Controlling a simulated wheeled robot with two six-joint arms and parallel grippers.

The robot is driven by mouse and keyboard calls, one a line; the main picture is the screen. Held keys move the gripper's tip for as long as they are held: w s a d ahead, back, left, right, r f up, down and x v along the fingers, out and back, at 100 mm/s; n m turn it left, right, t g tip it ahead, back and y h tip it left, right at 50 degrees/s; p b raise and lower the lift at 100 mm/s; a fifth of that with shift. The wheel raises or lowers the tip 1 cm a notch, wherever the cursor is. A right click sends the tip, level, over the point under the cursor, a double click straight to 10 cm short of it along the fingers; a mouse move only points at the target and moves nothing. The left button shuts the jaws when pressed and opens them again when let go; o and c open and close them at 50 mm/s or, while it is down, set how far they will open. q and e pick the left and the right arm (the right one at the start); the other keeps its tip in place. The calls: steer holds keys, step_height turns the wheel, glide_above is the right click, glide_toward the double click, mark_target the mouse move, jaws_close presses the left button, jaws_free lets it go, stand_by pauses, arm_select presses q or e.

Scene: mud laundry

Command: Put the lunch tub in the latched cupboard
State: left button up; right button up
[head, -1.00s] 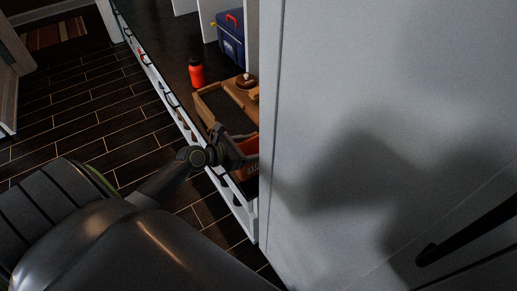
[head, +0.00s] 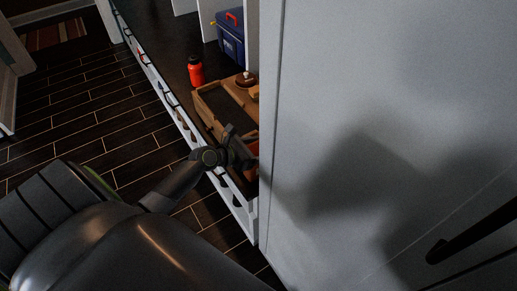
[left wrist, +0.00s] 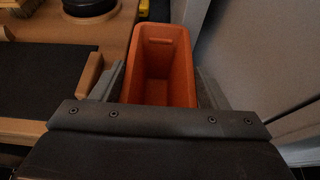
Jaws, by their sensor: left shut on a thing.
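An orange open-topped tub (left wrist: 158,85) stands between the fingers of my left gripper (left wrist: 160,70) in the left wrist view. The gripper is shut on it, and the tub looks empty. In the head view my left gripper (head: 236,148) is beside the large pale door, and only a sliver of the orange tub (head: 253,148) shows. A tall pale cupboard door (head: 350,90) with a black bar handle (head: 475,230) fills the right side and looks closed. No latch can be made out. My right gripper is not in view.
A wooden tray with a dark inset (head: 213,92) lies on the bench behind the gripper. A red bottle (head: 196,72) and a blue box with a red handle (head: 231,38) stand farther back. The dark plank floor (head: 75,120) at left is clear.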

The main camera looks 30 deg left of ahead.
arm_select(q)
steer(key=shift+f, duration=0.1)
steer(key=o, duration=1.3)
steer(key=shift+o, duration=0.2)
